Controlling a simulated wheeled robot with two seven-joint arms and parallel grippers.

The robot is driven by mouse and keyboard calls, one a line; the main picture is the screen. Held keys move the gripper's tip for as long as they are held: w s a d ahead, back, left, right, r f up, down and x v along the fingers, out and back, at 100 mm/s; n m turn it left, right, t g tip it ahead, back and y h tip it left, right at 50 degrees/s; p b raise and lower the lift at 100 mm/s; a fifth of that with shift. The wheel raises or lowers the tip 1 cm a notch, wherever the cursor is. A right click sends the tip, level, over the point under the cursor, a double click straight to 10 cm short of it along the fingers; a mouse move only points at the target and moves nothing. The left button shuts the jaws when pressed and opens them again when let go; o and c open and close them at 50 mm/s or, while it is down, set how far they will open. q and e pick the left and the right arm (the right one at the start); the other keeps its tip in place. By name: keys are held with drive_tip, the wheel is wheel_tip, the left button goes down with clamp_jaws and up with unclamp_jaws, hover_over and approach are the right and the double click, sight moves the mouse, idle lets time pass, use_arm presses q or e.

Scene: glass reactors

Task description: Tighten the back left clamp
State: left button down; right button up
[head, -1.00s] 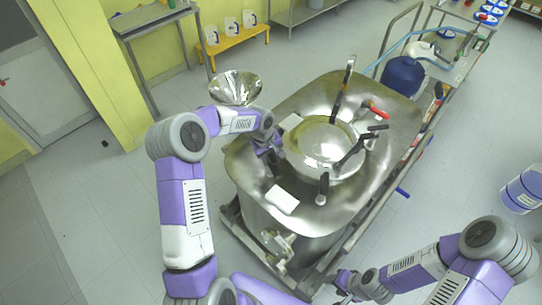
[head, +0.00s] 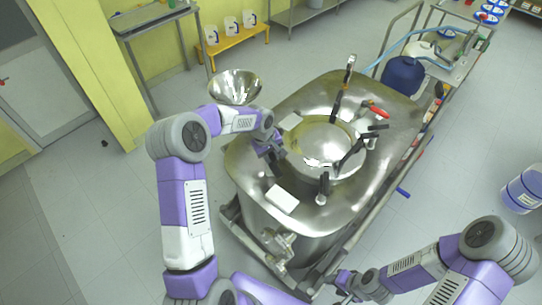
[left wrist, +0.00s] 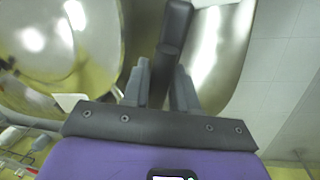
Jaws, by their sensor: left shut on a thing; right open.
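A round steel lid (head: 318,138) sits on the steel reactor top, with several black-handled clamps around its rim. My left gripper (head: 277,155) is at the lid's left edge. In the left wrist view, its fingers (left wrist: 162,85) are shut on a black clamp handle (left wrist: 174,35), with the lid (left wrist: 45,40) to the left. The head view mostly hides this clamp behind the gripper. Other clamps stand at the lid's back (head: 336,106), right (head: 351,152) and front (head: 323,187). My right gripper (head: 345,282) is open and empty, low in front of the reactor.
A red-handled part (head: 378,112) is at the lid's back right. A steel bowl (head: 235,86) is behind my left arm. A cart with a blue vessel (head: 403,75) stands behind.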

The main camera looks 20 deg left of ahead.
use_arm(q)
drive_tip(key=n+b, duration=0.1)
drive_tip(key=n, duration=0.1)
drive_tip(key=n+b, duration=0.1)
drive_tip(key=b, duration=0.1)
drive_tip(key=shift+w+d+f+n+y, duration=0.1)
drive_tip(key=shift+d+n+y, duration=0.05)
drive_tip(key=shift+n+y, duration=0.2)
drive_tip(key=shift+n+b, duration=0.3)
drive_tip(key=shift+n, duration=0.65)
drive_tip(key=n+y, duration=0.1)
drive_tip(key=n, duration=0.1)
drive_tip(key=shift+w+n, duration=0.1)
drive_tip(key=shift+n, duration=0.2)
drive_tip(key=n, duration=0.3)
drive_tip(key=shift+w+r+n+y, duration=0.1)
drive_tip(key=shift+r+n+y, duration=0.1)
drive_tip(key=shift+n+y, duration=0.1)
drive_tip(key=n+p, duration=0.1)
drive_tip(key=n, duration=0.1)
drive_tip(key=shift+w+n+p, duration=0.1)
drive_tip(key=shift+n+p, duration=0.2)
drive_tip(key=shift+n+y+p, duration=0.35)
drive_tip(key=shift+n+p, duration=0.4)
drive_tip(key=shift+n, duration=0.65)
drive_tip(key=shift+f, duration=0.1)
drive_tip(key=c, duration=1)
unclamp_jaws()
